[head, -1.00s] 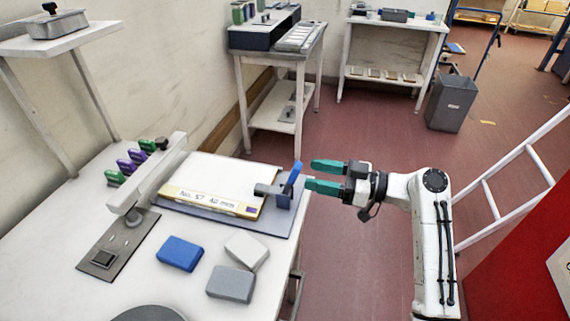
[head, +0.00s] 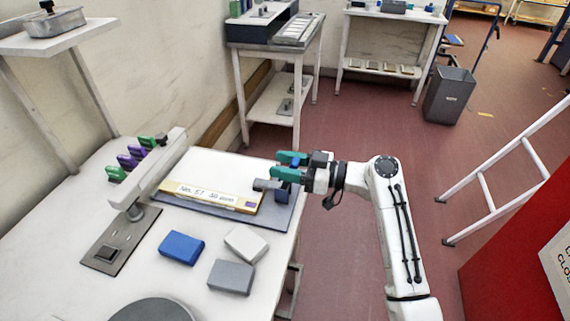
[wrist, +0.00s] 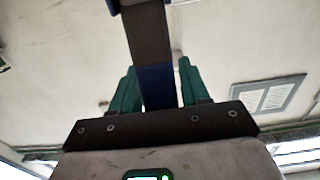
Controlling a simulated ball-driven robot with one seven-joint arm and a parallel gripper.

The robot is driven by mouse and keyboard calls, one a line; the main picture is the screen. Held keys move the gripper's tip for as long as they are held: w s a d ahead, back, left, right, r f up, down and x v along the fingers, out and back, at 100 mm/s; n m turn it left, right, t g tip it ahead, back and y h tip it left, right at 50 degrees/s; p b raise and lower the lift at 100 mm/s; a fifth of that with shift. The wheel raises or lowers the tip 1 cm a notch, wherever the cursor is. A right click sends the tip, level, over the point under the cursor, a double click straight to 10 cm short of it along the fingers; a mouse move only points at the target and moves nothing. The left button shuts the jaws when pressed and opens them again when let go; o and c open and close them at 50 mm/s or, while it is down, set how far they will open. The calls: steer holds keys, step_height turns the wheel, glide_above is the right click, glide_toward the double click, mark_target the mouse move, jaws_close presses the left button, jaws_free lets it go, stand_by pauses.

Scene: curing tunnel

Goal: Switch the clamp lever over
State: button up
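The clamp (head: 266,184) is a dark grey body at the right end of the long block on the board (head: 170,206). Its blue lever also shows in the wrist view (wrist: 157,88), standing between my gripper's fingers; in the head view the fingers hide most of it. My gripper (head: 288,166) has green fingers, one on each side of the lever, and reaches in from the right. In the wrist view my gripper (wrist: 158,92) is apart at the fingertips, with a narrow gap between the lever and the right finger. Contact on the left side is unclear.
A labelled block (head: 212,195) lies on the board. A pale bar on a post (head: 150,172) stands to the left. Blue (head: 181,248), white (head: 246,243) and grey (head: 231,276) blocks lie in front. A white ladder (head: 505,170) leans at the right.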

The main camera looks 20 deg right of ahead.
jaws_close()
